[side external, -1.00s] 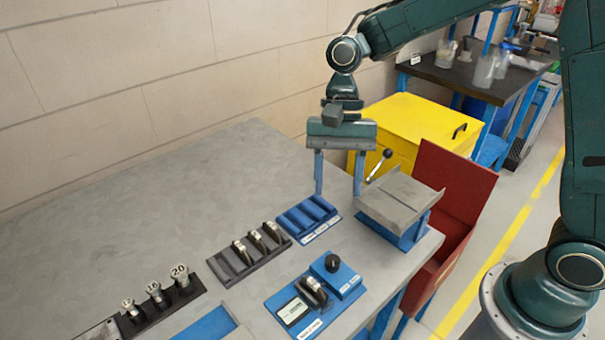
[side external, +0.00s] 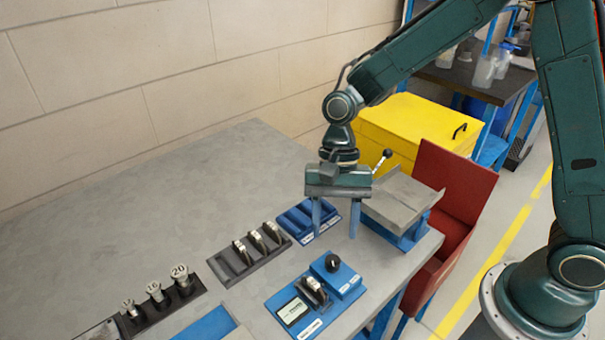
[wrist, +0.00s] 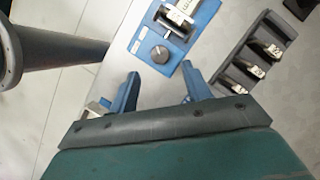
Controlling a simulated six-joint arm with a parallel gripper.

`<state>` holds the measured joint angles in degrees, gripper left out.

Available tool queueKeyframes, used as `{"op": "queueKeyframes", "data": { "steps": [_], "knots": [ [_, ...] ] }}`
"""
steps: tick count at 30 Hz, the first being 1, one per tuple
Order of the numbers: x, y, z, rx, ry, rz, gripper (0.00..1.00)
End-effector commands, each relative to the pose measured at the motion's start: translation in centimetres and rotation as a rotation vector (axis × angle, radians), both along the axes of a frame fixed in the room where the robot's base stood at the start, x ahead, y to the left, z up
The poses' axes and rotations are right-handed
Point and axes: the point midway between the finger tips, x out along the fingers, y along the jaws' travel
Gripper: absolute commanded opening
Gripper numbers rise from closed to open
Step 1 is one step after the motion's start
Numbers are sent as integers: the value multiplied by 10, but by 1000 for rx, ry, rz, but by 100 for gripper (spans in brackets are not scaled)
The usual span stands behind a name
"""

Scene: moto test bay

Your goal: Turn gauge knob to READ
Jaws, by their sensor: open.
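The gauge knob (side external: 333,261) is a round black knob on a small blue box (side external: 338,279) at the front of the bench. In the wrist view the knob (wrist: 160,54) shows on the blue box ahead of the fingers, its pointer setting too small to read. Beside it on the blue base are a white display (side external: 292,311) and a dark cradle holding a metal piece (side external: 314,290). My gripper (side external: 335,230) is open and empty, fingers pointing down, above and behind the knob and apart from it. Its two blue fingers also show in the wrist view (wrist: 160,90).
A grey tilted plate with a lever (side external: 400,195) stands right of my gripper. A dark rack with metal pieces (side external: 236,266), a blue rack (side external: 308,220) and a stand of numbered weights (side external: 155,301) are to the left. The bench's rear left is clear.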

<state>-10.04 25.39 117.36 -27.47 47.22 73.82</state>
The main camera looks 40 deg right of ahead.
Motion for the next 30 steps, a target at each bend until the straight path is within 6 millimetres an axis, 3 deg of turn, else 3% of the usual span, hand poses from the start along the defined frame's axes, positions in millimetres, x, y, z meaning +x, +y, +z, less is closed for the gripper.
{"op": "queueKeyframes", "data": {
  "steps": [6, 12, 25, 30],
  "knots": [
    [-10, 9, -30, -1, 4, 2, 48],
    [-14, 14, -48, -1, 1, 2, 48],
    [-16, 16, -54, 0, -1, 1, 48],
    [-16, 16, -54, 0, -1, 1, 17]
  ]
}}
